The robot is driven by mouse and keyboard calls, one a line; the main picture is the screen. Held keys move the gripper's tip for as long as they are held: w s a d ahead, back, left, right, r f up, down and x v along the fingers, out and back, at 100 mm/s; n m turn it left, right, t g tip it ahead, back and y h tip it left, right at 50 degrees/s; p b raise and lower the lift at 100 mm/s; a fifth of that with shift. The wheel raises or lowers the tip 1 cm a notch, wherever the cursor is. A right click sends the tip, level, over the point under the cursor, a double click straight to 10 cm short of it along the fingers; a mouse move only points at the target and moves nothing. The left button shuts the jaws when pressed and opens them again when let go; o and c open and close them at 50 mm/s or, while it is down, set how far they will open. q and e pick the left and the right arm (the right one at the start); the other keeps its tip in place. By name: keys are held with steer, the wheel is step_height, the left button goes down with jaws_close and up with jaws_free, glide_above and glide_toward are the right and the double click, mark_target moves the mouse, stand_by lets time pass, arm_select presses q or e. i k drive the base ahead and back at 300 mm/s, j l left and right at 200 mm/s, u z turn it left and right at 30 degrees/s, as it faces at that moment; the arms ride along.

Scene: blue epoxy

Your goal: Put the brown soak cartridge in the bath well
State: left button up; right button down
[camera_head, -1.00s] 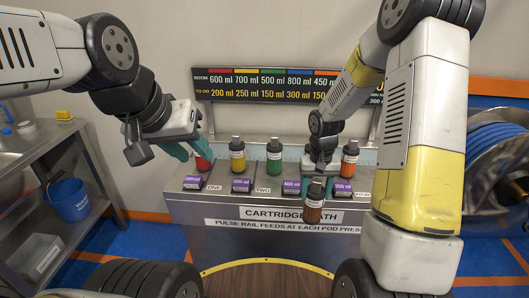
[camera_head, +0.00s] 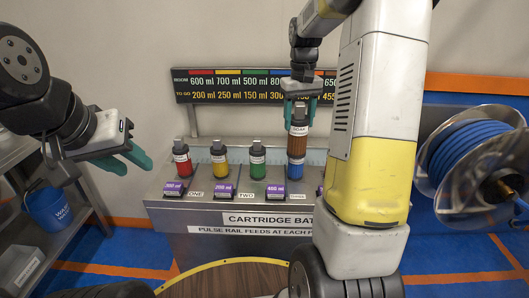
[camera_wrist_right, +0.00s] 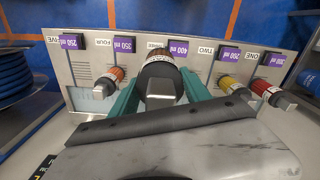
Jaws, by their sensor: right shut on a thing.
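The brown soak cartridge (camera_head: 298,146) is upright in my right gripper (camera_head: 299,104), its black cap between the teal fingers. In the head view it is in line with the blue cartridge (camera_head: 295,169) and covers that one's upper part; I cannot tell whether they touch. In the right wrist view the held cartridge (camera_wrist_right: 160,72) fills the middle, cap towards the camera. My left gripper (camera_head: 138,158) is open and empty, left of the red cartridge (camera_head: 182,160). The cartridge bath (camera_head: 265,245) stands below; I cannot make out the bath well.
Yellow (camera_head: 219,165) and green (camera_head: 257,160) cartridges stand along the bath with purple-labelled pods before them. An orange cartridge (camera_wrist_right: 108,84) shows in the wrist view. A menu board (camera_head: 240,88) hangs behind. A hose reel (camera_head: 470,160) is at right, a blue bucket (camera_head: 48,208) at left.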

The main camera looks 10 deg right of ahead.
mark_target(276, 161)
steer(key=i, duration=0.9)
